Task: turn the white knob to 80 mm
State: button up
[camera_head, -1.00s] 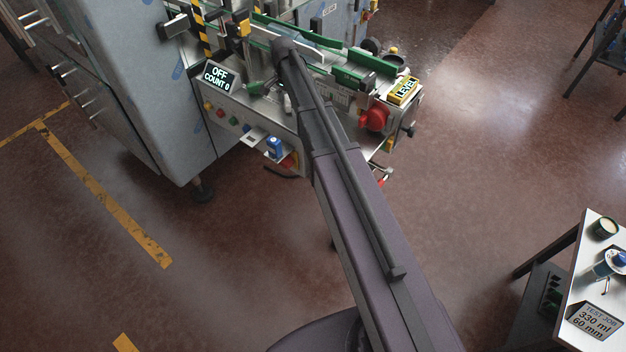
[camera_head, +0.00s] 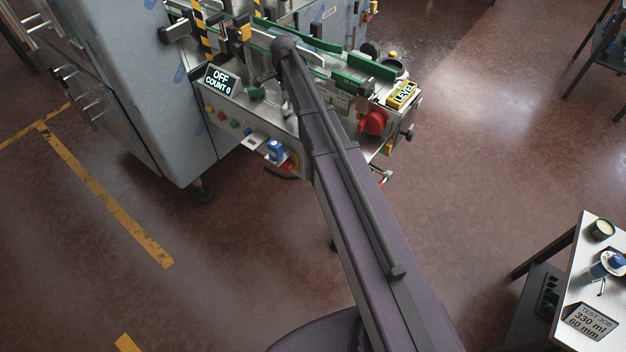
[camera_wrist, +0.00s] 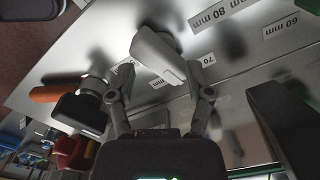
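The white knob (camera_wrist: 160,54) shows in the wrist view as a pale elongated block standing off a metal plate. Plate labels read 80 mm (camera_wrist: 212,12), 70 (camera_wrist: 208,60) and 60 mm (camera_wrist: 280,27). The knob's near end lies beside the 70 label. My gripper (camera_wrist: 160,78) has its two fingers apart, one on each side of the knob's near end. A gap shows at the left finger; the right finger is close to the knob, and contact is unclear. In the head view my arm hides the knob and gripper.
An orange-handled black clamp (camera_wrist: 80,100) is close left of my gripper; a dark post (camera_wrist: 285,120) is right. The machine display (camera_head: 219,79) reads OFF, COUNT 0. A red knob (camera_head: 373,121) sits at the conveyor end. A side table (camera_head: 566,290) holds a 60 mm job card.

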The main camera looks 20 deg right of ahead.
jog(key=shift+r+p, duration=5.65)
jog(key=shift+r, duration=0.35)
jog(key=s+f+n+b, duration=0.8)
jog(key=s+f+b, duration=0.1)
jog(key=s, duration=0.6)
jog(key=s+f+n+b, duration=0.8)
jog(key=s+f+b, duration=0.2)
jog(key=s, duration=0.5)
jog(key=shift+a+f+n, duration=0.15)
jog(key=shift+f+n, duration=0.1)
jog(key=shift+n, duration=0.15)
jog(key=shift+s, duration=0.1)
jog(key=shift+r, duration=0.1)
notch_tip(320, 180, up, 19)
jog(key=m+p, duration=0.8)
jog(key=p, duration=1.1)
send_over(286, 105)
jog(key=shift+b, duration=0.3)
